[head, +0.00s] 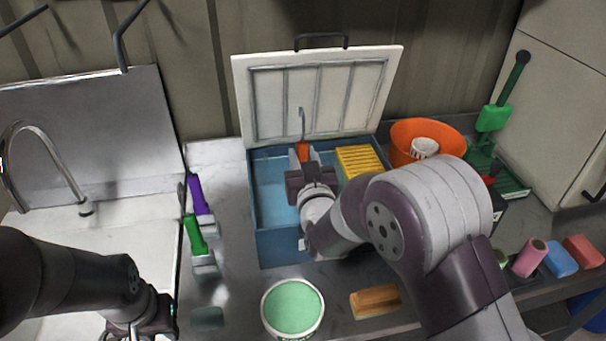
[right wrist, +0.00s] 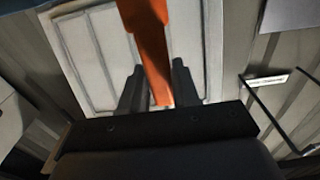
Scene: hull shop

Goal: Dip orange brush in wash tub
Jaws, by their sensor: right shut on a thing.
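My right gripper (head: 304,168) is shut on the orange brush (head: 303,152), over the left part of the open blue tub (head: 285,247). The orange handle (right wrist: 150,45) runs between the two fingers in the right wrist view. A thin hook rises from the brush in the head view. Its bristle end is hidden behind my gripper and wrist, so I cannot tell whether it touches anything in the tub. My left gripper (head: 145,318) is at the lower left, cut off by the picture's edge, its jaws unclear.
The tub's white lid (head: 315,95) stands open behind it. A yellow slatted rack (head: 360,160) is in its right part. A purple brush (head: 200,200) and green brush (head: 195,235) lie left. A pot of green stuff (head: 292,308) stands in front; an orange bowl (head: 405,135) stands right.

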